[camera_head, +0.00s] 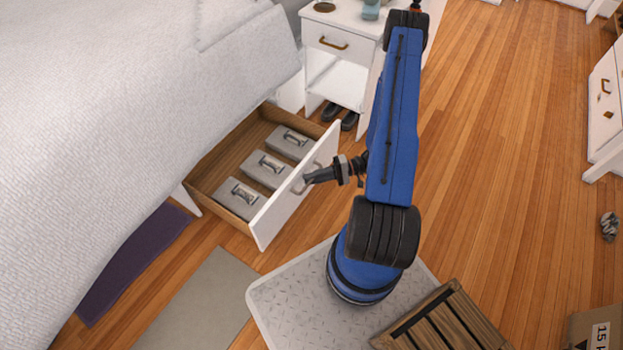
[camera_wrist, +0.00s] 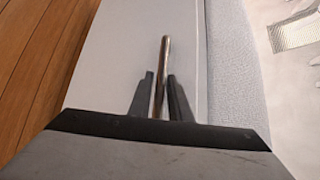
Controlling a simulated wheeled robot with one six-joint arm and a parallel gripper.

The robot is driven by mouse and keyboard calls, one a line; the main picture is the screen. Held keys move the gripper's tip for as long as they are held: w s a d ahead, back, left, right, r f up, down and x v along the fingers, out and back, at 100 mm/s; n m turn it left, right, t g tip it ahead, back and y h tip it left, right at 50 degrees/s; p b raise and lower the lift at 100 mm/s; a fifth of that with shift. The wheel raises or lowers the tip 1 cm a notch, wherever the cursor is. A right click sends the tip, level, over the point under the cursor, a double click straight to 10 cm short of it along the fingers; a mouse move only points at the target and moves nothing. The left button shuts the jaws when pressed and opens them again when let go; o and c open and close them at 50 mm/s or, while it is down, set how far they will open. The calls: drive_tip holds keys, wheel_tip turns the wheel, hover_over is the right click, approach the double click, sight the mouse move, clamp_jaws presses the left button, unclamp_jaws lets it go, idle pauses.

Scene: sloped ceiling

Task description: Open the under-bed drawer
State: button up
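The under-bed drawer (camera_head: 262,225) stands well out from under the bed, its wooden inside showing. Several grey lidded boxes (camera_head: 265,170) lie in it. Its white front also shows in the wrist view (camera_wrist: 120,65). My gripper (camera_head: 308,179) is at the drawer's handle (camera_head: 297,187), in front of the white front. In the wrist view, the metal handle bar (camera_wrist: 163,60) runs between my two dark fingers (camera_wrist: 161,85), which are close on both sides of it. My gripper looks shut on the handle.
The bed (camera_head: 130,110) fills the left. A white nightstand (camera_head: 340,40) with dark shoes (camera_head: 340,115) under it stands behind the drawer. A wooden crate (camera_head: 440,320) is at the front, a purple mat (camera_head: 130,262) at the left. The wooden floor at right is mostly clear.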

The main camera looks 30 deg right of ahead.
idle(0.3)
drive_tip(key=v, duration=1.7)
drive_tip(key=shift+d, duration=0.2)
drive_tip(key=shift+s+r, duration=0.1)
drive_tip(key=shift+r, duration=0.05)
drive_tip(key=w+a+r+n+g+h, duration=0.1)
drive_tip(key=a+r+n+g+h, duration=0.2)
drive_tip(key=r, duration=0.7)
drive_tip(key=w+a+r+g+h, duration=0.15)
drive_tip(key=a+r, duration=0.25)
drive_tip(key=r, duration=0.6)
drive_tip(key=w+a+r+n+g+h, duration=0.1)
drive_tip(key=a+r+n+g+h, duration=0.2)
drive_tip(key=r, duration=0.6)
drive_tip(key=s+a+r+t+h, duration=0.3)
drive_tip(key=s+a+r, duration=0.4)
drive_tip(key=r, duration=0.3)
drive_tip(key=s+a+r+t+h, duration=0.4)
drive_tip(key=s+a+r+h, duration=0.1)
drive_tip(key=s+r, duration=0.4)
drive_tip(key=shift+a+r+m, duration=0.3)
drive_tip(key=shift+a+r, duration=0.6)
drive_tip(key=shift+r, duration=0.25)
